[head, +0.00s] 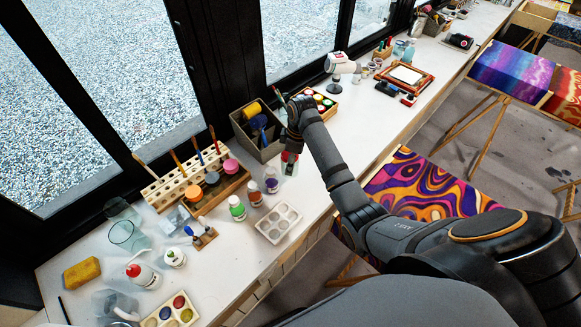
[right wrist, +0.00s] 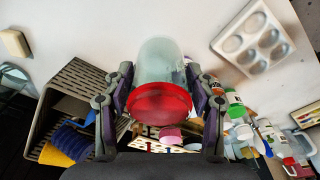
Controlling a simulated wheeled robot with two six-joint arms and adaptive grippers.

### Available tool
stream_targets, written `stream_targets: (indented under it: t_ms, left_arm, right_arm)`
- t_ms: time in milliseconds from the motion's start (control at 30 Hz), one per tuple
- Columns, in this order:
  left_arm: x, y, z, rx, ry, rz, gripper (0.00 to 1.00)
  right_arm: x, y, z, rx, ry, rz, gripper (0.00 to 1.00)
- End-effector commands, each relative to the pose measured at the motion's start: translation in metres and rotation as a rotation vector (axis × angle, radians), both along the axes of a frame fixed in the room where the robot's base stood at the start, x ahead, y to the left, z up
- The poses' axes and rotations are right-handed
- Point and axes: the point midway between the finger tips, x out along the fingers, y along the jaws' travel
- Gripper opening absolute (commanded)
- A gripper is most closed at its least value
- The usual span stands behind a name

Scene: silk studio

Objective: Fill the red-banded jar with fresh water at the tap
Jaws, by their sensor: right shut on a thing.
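The red-banded jar (right wrist: 163,60) is clear glass with a wide red band (right wrist: 162,101) at its near end in the right wrist view. My right gripper (right wrist: 159,88) is shut on it, with one finger on each side. In the head view the right gripper (head: 293,143) is over the bench near the grey crate, and the jar (head: 289,166) shows partly below it, small. I cannot tell whether it touches the bench or holds water. I cannot make out a tap for certain. My left gripper is not in view.
A grey crate (head: 270,150) with yellow and blue things stands beside the gripper. A wooden brush rack (head: 165,191), paint bottles (head: 237,208) and a white palette (head: 278,222) are nearer. Clear glass vessels (head: 128,236) stand at the left. Bare bench lies along the front edge.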

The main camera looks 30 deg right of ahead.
Motion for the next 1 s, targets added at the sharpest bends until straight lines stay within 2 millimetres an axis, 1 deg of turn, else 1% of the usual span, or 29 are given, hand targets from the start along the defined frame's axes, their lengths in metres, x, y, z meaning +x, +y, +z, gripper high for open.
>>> stream_targets:
  t_ms: [33, 100, 200, 300, 400, 433, 500, 600, 700, 933, 967, 1000]
  left_arm:
    - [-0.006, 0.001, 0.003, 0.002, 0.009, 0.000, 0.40]
    - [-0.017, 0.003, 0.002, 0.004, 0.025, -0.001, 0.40]
    - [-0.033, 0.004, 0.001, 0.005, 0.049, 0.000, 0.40]
    - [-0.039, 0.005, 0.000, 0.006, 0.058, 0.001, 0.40]
    - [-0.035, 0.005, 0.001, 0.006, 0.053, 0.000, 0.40]
    - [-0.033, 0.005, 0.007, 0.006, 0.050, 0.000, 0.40]
    - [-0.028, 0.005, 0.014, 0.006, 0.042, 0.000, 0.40]
    - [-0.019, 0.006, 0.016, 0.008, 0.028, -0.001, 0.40]
    - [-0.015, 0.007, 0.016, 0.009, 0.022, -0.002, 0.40]
    - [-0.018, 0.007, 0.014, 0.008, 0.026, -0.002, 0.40]
    - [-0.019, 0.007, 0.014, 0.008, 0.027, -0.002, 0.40]
    - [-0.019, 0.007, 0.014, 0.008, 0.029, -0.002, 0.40]
  right_arm:
    - [0.006, -0.003, -0.005, -0.001, 0.001, -0.002, 0.15]
    - [0.013, -0.006, -0.014, -0.001, -0.001, 0.000, 0.15]
    - [0.018, -0.008, -0.021, 0.000, -0.002, 0.000, 0.15]
    - [0.019, -0.008, -0.023, -0.001, -0.003, 0.000, 0.15]
    - [0.023, -0.011, -0.028, -0.001, -0.002, 0.000, 0.15]
    - [0.022, -0.010, -0.032, -0.001, 0.001, 0.000, 0.15]
    - [0.021, -0.010, -0.043, -0.001, 0.002, 0.000, 0.15]
    - [0.021, -0.010, -0.055, -0.002, -0.001, 0.000, 0.15]
    - [0.022, -0.010, -0.058, -0.002, -0.004, 0.000, 0.15]
    - [0.021, -0.010, -0.061, -0.002, -0.003, 0.001, 0.15]
    - [0.021, -0.010, -0.062, -0.002, -0.002, 0.000, 0.58]
    - [0.021, -0.010, -0.061, -0.002, -0.003, 0.001, 0.64]
